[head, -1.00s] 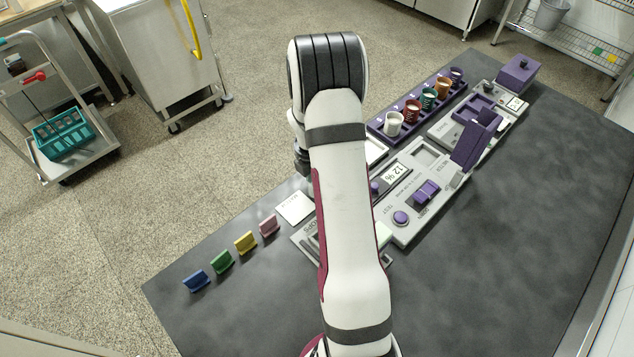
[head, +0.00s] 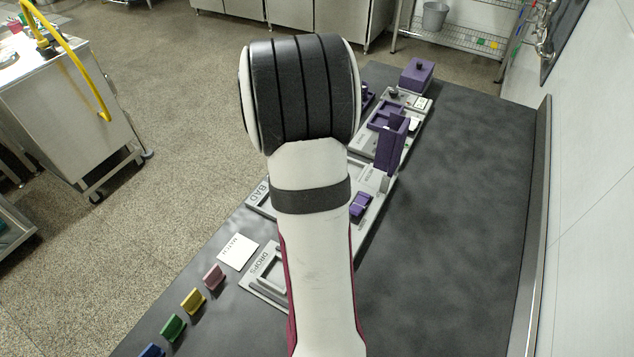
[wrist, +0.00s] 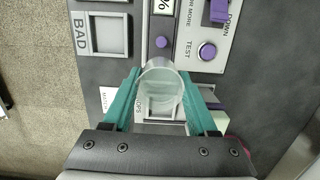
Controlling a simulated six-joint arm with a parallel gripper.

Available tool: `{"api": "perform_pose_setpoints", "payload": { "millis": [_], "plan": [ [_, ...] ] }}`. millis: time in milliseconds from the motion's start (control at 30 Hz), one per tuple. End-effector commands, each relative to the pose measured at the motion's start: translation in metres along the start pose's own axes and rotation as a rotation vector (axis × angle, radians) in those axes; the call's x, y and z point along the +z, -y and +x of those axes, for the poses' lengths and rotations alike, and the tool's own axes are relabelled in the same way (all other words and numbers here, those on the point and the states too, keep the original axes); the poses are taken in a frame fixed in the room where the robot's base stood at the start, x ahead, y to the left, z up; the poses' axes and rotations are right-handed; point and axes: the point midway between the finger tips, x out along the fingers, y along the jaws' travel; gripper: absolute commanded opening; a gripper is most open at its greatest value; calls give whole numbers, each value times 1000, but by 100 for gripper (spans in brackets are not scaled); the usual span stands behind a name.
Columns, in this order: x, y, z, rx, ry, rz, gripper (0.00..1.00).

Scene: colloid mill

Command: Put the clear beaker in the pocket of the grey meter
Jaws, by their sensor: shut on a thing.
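In the wrist view the clear beaker (wrist: 160,92) is between the teal fingers of my gripper (wrist: 160,98), which is shut on it. I look down on the beaker above the DROPS plate; its height above that plate is hard to tell. The grey meter (wrist: 212,66) lies ahead and to the right of the beaker in the wrist view, with its purple TEST button and DOWN switch. Part of the meter (head: 373,210) also shows right of my arm in the head view. Its pocket is not clearly visible in either current view. My arm hides the gripper and beaker in the head view.
A plate marked BAD with a square recess (wrist: 107,38) is left of the meter. A tall purple part (head: 391,145) stands behind the meter. Pink (head: 214,277), yellow (head: 193,300) and green (head: 173,327) tabs stand at the left edge. The bench's right side (head: 465,200) is clear.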

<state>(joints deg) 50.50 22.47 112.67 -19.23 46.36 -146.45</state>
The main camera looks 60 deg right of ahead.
Motion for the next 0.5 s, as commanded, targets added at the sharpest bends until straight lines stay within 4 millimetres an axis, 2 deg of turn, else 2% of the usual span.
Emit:
{"api": "perform_pose_setpoints", "payload": {
  "millis": [67, 267, 400, 500],
  "plan": [
    [18, -6, 1, -8, 2, 34, 2],
    [102, -21, 7, -49, 4, 221, 2],
    [166, -17, 15, -79, 6, 409, 2],
    [201, -7, 22, -92, 5, 548, 2]
  ]
}}
